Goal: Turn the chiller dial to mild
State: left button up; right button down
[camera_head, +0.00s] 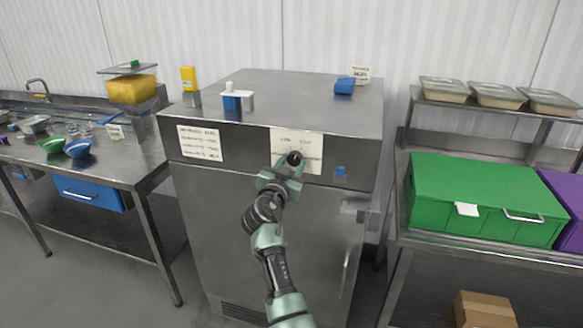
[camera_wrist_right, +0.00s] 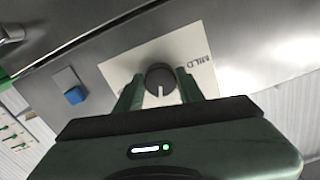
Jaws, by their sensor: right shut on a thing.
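The chiller (camera_head: 255,225) is a steel cabinet with a front panel. Its dial (camera_head: 294,158) is a dark round knob on a white label card (camera_head: 312,150). In the right wrist view the dial (camera_wrist_right: 160,75) carries a white pointer line, aimed toward the bottom of that picture. The word MILD is printed on the card (camera_wrist_right: 200,58), to the right of the dial there. My right gripper (camera_head: 284,170) is at the panel, its two green fingers either side of the dial, shut on it. The fingers hide part of the card. My left gripper is not in view.
A blue button (camera_head: 340,171) sits right of the dial, above the door handle (camera_head: 355,205). A white sheet (camera_head: 200,143) is on the panel's left. A sink counter (camera_head: 110,160) stands left; a shelf with a green box (camera_head: 480,195) stands right.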

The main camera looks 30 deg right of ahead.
jog(key=shift+n+b, duration=0.5)
jog(key=shift+n, duration=0.3)
jog(key=n+b, duration=0.1)
jog(key=n, duration=0.1)
jog(key=shift+n, duration=0.4)
jog(key=n, duration=0.2)
jog(key=shift+s+d+r+n, duration=0.1)
jog(key=shift+r+n, duration=0.05)
jog(key=shift+n, duration=0.15)
jog(key=n, duration=0.2)
jog(key=shift+r+n, duration=0.1)
jog(key=shift+n, duration=0.3)
jog(key=n+p, duration=0.1)
jog(key=n, duration=0.1)
jog(key=shift+n, duration=0.4)
jog(key=n+p, duration=0.1)
jog(key=n, duration=0.1)
jog(key=shift+r+n, duration=0.15)
jog(key=shift+n, duration=0.15)
jog(key=n+p, duration=0.2)
jog(key=n, duration=0.1)
jog(key=shift+r+n, duration=0.1)
jog(key=shift+n, duration=0.2)
jog(key=shift+n+p, duration=1.05)
jog(key=shift+n, duration=0.85)
